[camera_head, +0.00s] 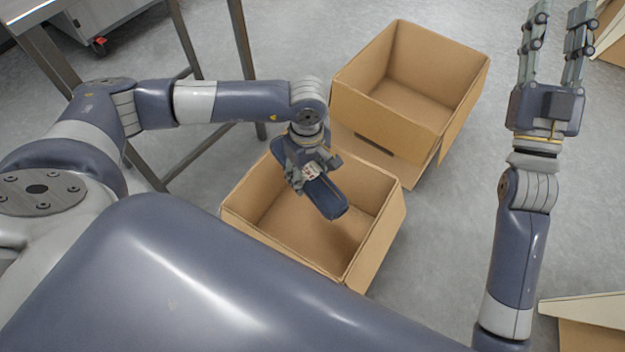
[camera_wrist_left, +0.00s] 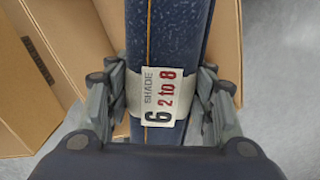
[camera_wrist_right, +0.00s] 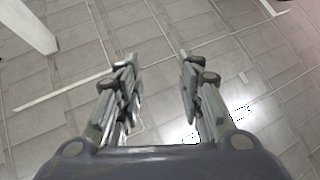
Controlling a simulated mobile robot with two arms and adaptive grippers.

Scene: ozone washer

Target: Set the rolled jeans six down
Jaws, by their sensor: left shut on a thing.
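The rolled jeans six (camera_head: 328,197) is a dark blue roll. My left gripper (camera_head: 312,170) is shut on the roll, with a finger on each side of the label. In the head view the roll is tilted over the near open cardboard box (camera_head: 375,249), and that box looks empty where its floor shows. I cannot tell exactly how high the roll is. My right gripper (camera_head: 555,45) is raised at the right, open and empty; its fingers stand apart in the right wrist view (camera_wrist_right: 158,90).
A second open, empty-looking cardboard box (camera_head: 385,112) stands just behind the near one. Metal table legs (camera_head: 243,65) stand at the left. More cardboard (camera_head: 590,320) shows at the lower right. Grey floor (camera_head: 450,220) is clear right of the boxes.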

